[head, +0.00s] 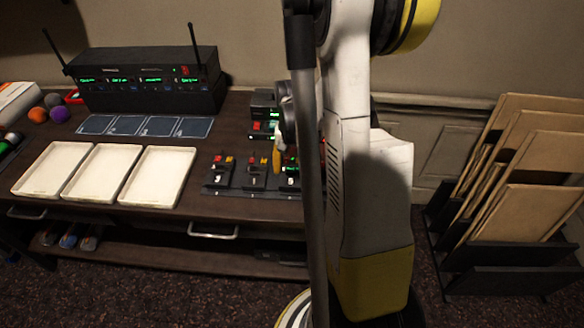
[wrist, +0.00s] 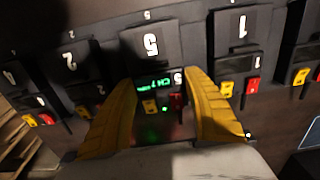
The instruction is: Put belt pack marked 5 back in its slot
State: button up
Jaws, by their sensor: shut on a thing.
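Belt pack 5 (wrist: 150,45) is black with a big white 5 on its face. Its top, with a green-lit display and a yellow and a red button, is between the two yellow fingers of my gripper (wrist: 163,100) in the wrist view. The gripper is shut on it. The pack stands in line with its neighbours at a slot in the black rack (wrist: 110,18); I cannot tell whether it is fully down. In the head view the pack (head: 290,180) is at the right of the front row, and my gripper (head: 277,158) is partly hidden by my arm.
Pack 1 (wrist: 242,30) and pack 2 (wrist: 70,65) stand close on either side in the wrist view. Three white trays (head: 98,172) lie to the left on the desk. A receiver with antennas (head: 148,75) stands at the back. A folder rack (head: 505,255) stands at the right.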

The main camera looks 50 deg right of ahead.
jog(key=shift+f, duration=0.35)
dwell(0.4)
jog(key=o, duration=1.8)
jog(key=shift+r, duration=0.1)
jog(key=shift+r+p, duration=2.3)
jog(key=shift+r, duration=1.15)
